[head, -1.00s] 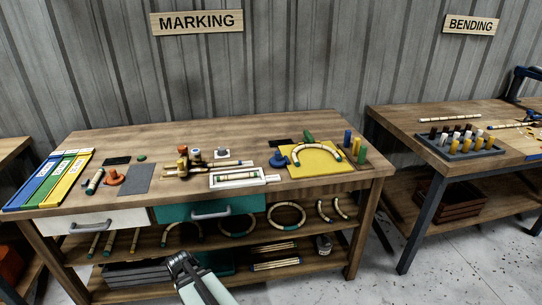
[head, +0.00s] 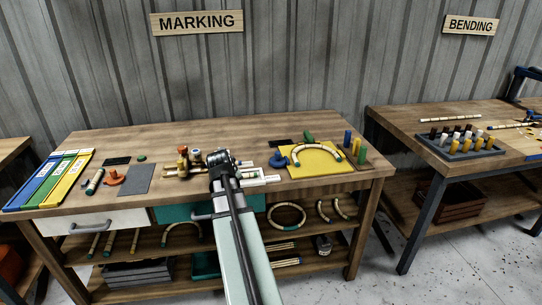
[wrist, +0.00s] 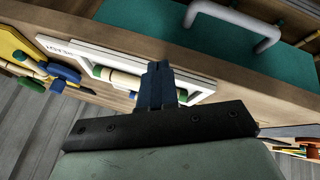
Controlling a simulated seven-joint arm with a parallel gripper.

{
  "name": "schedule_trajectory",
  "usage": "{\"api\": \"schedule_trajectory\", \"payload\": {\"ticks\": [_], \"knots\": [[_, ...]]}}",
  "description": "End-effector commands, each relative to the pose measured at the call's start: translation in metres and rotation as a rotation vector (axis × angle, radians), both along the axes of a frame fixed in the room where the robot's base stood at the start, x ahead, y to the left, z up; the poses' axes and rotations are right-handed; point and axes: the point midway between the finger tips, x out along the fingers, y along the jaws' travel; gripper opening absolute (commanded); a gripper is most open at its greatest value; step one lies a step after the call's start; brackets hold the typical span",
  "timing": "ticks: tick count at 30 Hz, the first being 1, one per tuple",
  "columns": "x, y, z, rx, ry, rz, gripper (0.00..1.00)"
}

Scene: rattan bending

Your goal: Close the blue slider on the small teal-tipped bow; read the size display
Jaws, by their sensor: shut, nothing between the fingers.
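My gripper (head: 224,158) is over the front middle of the marking bench. In the wrist view its two dark fingertips (wrist: 156,70) are together, empty, over a white tray. A curved bow (head: 300,149) with teal tips lies on a yellow board (head: 318,170) to the right of my gripper. A blue slider (head: 278,160) stands at the board's left edge, apart from my gripper. The wrist view shows part of the yellow board (wrist: 10,42) and blue parts (wrist: 64,72) at left. A dark panel (head: 281,143) lies behind the board; I cannot read any size on it.
The white tray (wrist: 100,50) holds a straight rattan piece (wrist: 122,79). Coloured pegs (head: 348,138) stand right of the board. Clamps and small cylinders (head: 183,160) stand left of my gripper. A teal drawer (head: 170,214) is under the front edge. The back of the bench is clear.

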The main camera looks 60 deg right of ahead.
Motion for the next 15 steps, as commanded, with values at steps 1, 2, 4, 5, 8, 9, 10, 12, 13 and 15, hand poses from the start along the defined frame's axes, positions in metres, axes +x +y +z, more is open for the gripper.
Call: {"api": "schedule_trajectory", "payload": {"ticks": [1, 2, 4, 5, 8, 9, 10, 12, 13, 15], "knots": [[0.001, -0.024, 0.020, -0.023, -0.006, -0.027, 0.00], [0.000, -0.035, 0.031, -0.034, -0.007, -0.043, 0.00], [-0.003, -0.063, 0.053, -0.057, -0.003, -0.083, 0.00], [-0.004, -0.074, 0.062, -0.065, -0.001, -0.101, 0.00], [-0.008, -0.106, 0.087, -0.087, 0.013, -0.157, 0.00], [-0.011, -0.115, 0.093, -0.093, 0.018, -0.176, 0.00], [-0.012, -0.120, 0.098, -0.095, 0.022, -0.187, 0.00], [-0.015, -0.128, 0.104, -0.100, 0.026, -0.205, 0.00], [-0.016, -0.130, 0.105, -0.101, 0.028, -0.210, 0.00], [-0.017, -0.134, 0.105, -0.104, 0.030, -0.216, 0.00]]}}
